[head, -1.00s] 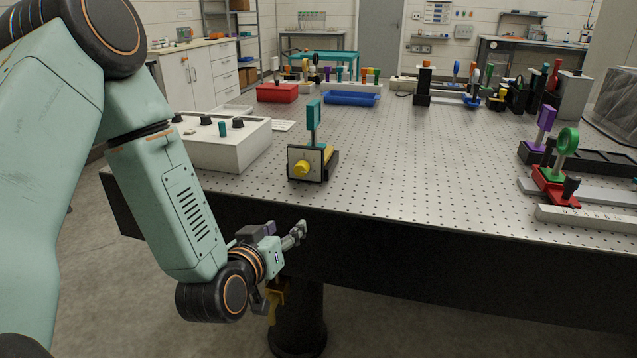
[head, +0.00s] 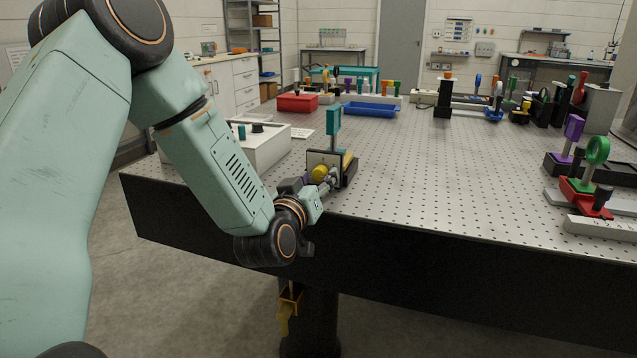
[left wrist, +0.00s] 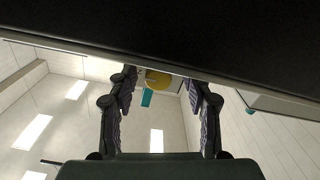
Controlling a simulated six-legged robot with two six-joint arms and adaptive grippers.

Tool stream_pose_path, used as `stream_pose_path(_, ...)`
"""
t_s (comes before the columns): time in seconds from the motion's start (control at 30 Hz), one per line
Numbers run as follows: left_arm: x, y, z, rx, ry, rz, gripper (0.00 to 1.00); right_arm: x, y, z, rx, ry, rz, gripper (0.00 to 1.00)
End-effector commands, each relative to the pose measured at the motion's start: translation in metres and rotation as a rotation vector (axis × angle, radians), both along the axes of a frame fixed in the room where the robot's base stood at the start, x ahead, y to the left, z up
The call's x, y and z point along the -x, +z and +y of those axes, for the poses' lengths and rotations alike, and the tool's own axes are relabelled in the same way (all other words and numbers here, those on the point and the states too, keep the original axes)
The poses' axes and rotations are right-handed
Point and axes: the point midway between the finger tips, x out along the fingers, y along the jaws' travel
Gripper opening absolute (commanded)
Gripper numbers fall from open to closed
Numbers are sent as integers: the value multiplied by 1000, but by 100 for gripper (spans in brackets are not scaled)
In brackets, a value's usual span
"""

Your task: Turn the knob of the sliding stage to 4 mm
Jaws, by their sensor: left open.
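The sliding stage (head: 350,174) stands near the table's front edge, with a square dark-rimmed front plate and a teal upright part (head: 333,125) on it. Its yellow knob (head: 319,173) faces the front. My left gripper (head: 324,184) is just in front of the knob and partly hides the plate. In the left wrist view, the yellow knob (left wrist: 158,79) lies between the two spread fingers, near the tips, with gaps on both sides. I see no contact. The scale marks are too small to read. My right gripper is not in view.
A pale control box (head: 263,148) stands left of the stage, behind my left arm. The perforated table (head: 440,190) is clear to the right, up to a green ring mount (head: 597,151). Red (head: 298,103) and blue (head: 369,109) trays lie at the back. The dark table edge is close below my gripper.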

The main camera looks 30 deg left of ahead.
Motion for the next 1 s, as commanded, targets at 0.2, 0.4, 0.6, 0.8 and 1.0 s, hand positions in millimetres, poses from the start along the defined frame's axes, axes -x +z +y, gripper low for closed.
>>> stream_pose_path(0.2,-7,0,0,1,-3,0,50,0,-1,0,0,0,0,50)
stream_pose_path(0.4,-7,0,0,0,-3,0,47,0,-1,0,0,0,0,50)
stream_pose_path(0.6,-7,0,0,0,-3,0,30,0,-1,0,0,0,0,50)
stream_pose_path(0.8,-7,0,0,0,-3,0,13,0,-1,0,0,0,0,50)
stream_pose_path(1.0,-7,0,0,0,-3,0,0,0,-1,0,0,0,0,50)
